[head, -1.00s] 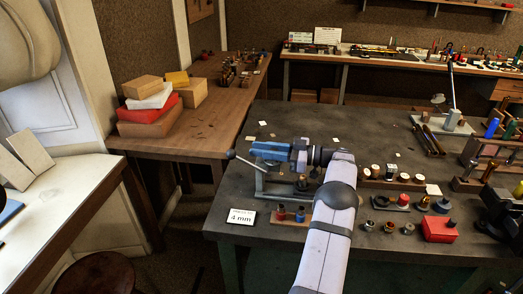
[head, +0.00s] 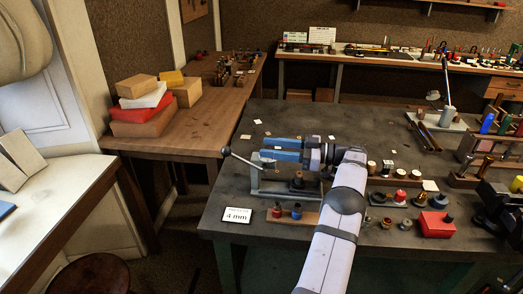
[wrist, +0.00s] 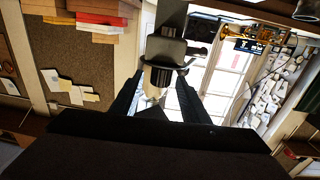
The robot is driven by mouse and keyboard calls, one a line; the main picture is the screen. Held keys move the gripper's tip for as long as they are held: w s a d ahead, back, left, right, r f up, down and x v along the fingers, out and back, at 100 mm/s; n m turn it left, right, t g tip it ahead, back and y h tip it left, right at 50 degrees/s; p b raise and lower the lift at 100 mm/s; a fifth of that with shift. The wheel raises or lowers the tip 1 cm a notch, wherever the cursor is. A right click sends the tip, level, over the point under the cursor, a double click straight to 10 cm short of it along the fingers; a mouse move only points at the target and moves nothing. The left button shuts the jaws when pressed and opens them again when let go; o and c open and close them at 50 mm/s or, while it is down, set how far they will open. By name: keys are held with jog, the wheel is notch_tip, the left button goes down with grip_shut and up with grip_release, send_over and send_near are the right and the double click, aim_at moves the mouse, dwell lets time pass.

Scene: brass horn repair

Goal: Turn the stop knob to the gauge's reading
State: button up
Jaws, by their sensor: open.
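My gripper (head: 266,149) is open in the head view, its two blue fingers apart and pointing left above a grey bench fixture (head: 256,188). The fixture has a lever with a ball end (head: 225,151). In the wrist view a knob with a dark ribbed band (wrist: 159,76) and a pale tip shows between the dark fingers; it looks like the stop knob, but I cannot tell whether they touch it. A white card (head: 237,215) reading "4 mm" lies at the bench's front left. I cannot make out the gauge itself in the head view.
Several small parts and a red box (head: 436,224) stand to the right. Stacked boxes (head: 150,100) sit on the wooden table at left. The dark bench behind the fixture is mostly clear.

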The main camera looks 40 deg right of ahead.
jog(key=shift+v, duration=1.2)
jog(key=shift+r, duration=0.1)
jog(key=w+r+m+t+h+p, duration=0.2)
jog(key=w+r+m+t+h, duration=0.35)
jog(key=r+t+h, duration=0.2)
jog(key=s+a+f+m+g+h+p, duration=0.2)
jog(key=s+a+f+m+g+h, duration=0.2)
jog(key=s+f+m+h, duration=0.4)
jog(key=w+d+n+h+p, duration=0.1)
jog(key=w+d+h+p, duration=0.1)
jog(key=w, duration=0.6)
jog(key=shift+w+d+f+p, duration=0.4)
jog(key=shift+p, duration=0.05)
jog(key=shift+n, duration=0.25)
grip_shut()
